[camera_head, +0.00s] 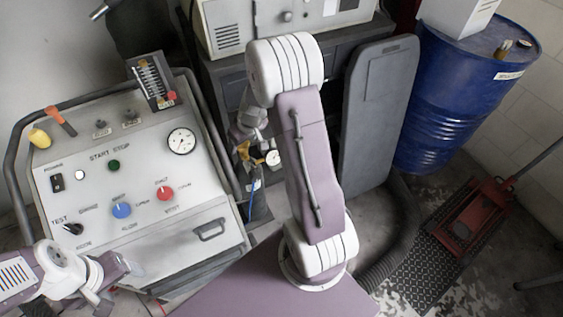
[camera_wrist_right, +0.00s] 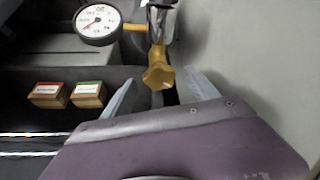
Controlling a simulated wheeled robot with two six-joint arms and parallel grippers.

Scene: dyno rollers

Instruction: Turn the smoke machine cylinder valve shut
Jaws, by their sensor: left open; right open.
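The valve's yellow hand knob (camera_wrist_right: 158,76) shows in the right wrist view, below a brass stem and beside a round white gauge (camera_wrist_right: 97,20). My right gripper (camera_wrist_right: 162,90) is open, with one finger on each side of the knob and visible gaps between. I cannot tell whether either finger touches it. In the head view the yellow valve parts (camera_head: 243,150) and the gauge (camera_head: 272,158) show beside my right arm, which partly blocks the area. The cylinder body is not clearly visible. My left gripper (camera_head: 122,266) is open and empty near the console's lower left.
A sloped control console (camera_head: 130,230) with buttons and knobs stands at the left. A dark panel (camera_head: 375,125) and a blue drum (camera_head: 450,110) stand at the right, near a red floor jack (camera_head: 470,220). Two small labelled blocks, red-topped (camera_wrist_right: 48,95) and green-topped (camera_wrist_right: 88,94), lie near the valve.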

